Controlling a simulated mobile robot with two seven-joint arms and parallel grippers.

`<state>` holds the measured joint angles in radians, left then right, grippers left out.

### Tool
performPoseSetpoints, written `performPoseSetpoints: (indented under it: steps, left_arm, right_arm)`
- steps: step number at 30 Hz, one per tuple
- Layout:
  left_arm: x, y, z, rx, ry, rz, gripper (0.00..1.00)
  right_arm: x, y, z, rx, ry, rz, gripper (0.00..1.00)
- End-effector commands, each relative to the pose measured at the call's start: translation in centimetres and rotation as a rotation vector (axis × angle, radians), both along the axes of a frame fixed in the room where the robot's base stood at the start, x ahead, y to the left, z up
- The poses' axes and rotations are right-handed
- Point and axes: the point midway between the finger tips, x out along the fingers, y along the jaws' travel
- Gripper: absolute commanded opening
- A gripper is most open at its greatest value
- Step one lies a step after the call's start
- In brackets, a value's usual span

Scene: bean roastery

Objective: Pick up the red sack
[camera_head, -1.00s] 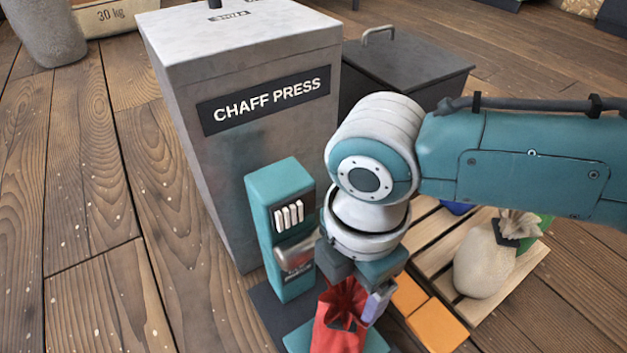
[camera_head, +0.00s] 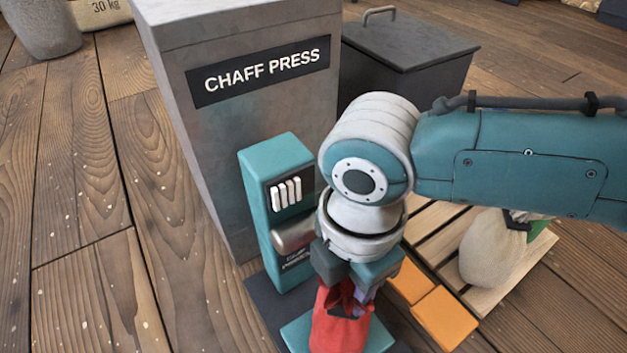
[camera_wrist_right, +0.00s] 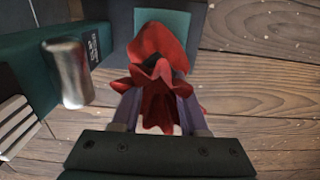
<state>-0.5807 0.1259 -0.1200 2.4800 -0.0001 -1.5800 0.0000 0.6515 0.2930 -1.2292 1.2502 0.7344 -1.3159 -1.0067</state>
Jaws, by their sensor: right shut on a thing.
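The red sack (camera_head: 338,322) is at the lower middle of the head view, over the teal platform (camera_head: 297,334) of a small teal machine. My right gripper (camera_head: 347,296) comes down on it from above and is shut on its gathered neck. In the right wrist view the red sack (camera_wrist_right: 160,62) sits between the two fingers of my right gripper (camera_wrist_right: 158,118), with its ruffled top bunched there. I cannot tell whether the sack's bottom touches the platform. My left gripper is not in view.
The teal machine (camera_head: 277,190) with white keys stands against the grey chaff press (camera_head: 240,130). A wooden pallet (camera_head: 425,235) with a beige sack (camera_head: 490,250) is at the right. Orange blocks (camera_head: 443,318) lie near the gripper. A dark lidded bin (camera_head: 410,65) stands behind. The floor at left is clear.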

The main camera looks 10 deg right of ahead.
Motion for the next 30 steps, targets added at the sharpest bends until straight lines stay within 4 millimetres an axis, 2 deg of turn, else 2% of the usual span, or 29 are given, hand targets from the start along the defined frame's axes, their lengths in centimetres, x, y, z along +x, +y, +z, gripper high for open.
performPoseSetpoints:
  steps: [1, 6, 7, 30]
  left_arm:
    - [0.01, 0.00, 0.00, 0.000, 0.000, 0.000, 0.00]
    - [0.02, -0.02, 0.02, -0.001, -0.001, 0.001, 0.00]
    - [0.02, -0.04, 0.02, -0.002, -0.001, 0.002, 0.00]
    - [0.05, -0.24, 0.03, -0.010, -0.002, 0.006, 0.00]
  right_arm:
    - [-0.02, -0.01, -0.01, 0.000, 0.001, 0.000, 0.20]
    - [-0.03, -0.01, -0.01, 0.000, 0.001, 0.000, 0.01]
    - [-0.03, -0.01, -0.01, 0.000, 0.001, 0.000, 0.00]
    - [-0.04, -0.03, -0.03, 0.000, 0.001, 0.000, 0.00]
